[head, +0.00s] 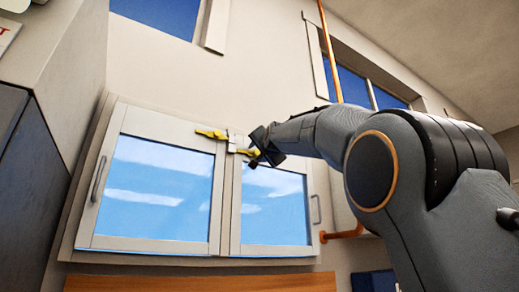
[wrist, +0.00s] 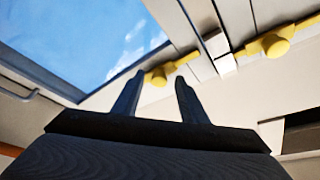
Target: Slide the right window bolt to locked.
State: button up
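The double window (head: 228,190) has two yellow bolts at its top middle. The left bolt (head: 212,134) lies on the left sash, and the right bolt (head: 246,151) on the right sash, partly behind my gripper (head: 259,157). In the wrist view the view is turned around, so the right bolt (wrist: 160,75) is the nearer one and the left bolt (wrist: 275,44) is at the right. My gripper (wrist: 158,92) is open, with its two dark fingers apart and the right bolt's knob showing between their tips. I cannot tell whether the fingers touch it.
A pale catch piece (wrist: 222,60) sits between the bolts. Each sash has a handle, the left one (head: 99,178) and the right one (head: 316,210). A dark cabinet (head: 38,150) stands at the left, and an orange pipe (head: 330,50) runs up the wall.

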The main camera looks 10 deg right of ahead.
aim_at(247, 152)
grip_shut()
dwell(0.3)
jog(key=shift+s+a+f+b, duration=0.15)
jog(key=shift+a+b, duration=0.15)
jog(key=shift+a, duration=0.25)
jog(key=shift+s+a+b, duration=0.1)
jog(key=shift+a+b, duration=0.15)
jog(key=shift+a, duration=0.3)
jog(key=shift+s+a+b, duration=0.25)
jog(key=shift+a+b, duration=0.05)
jog(key=shift+a, duration=0.3)
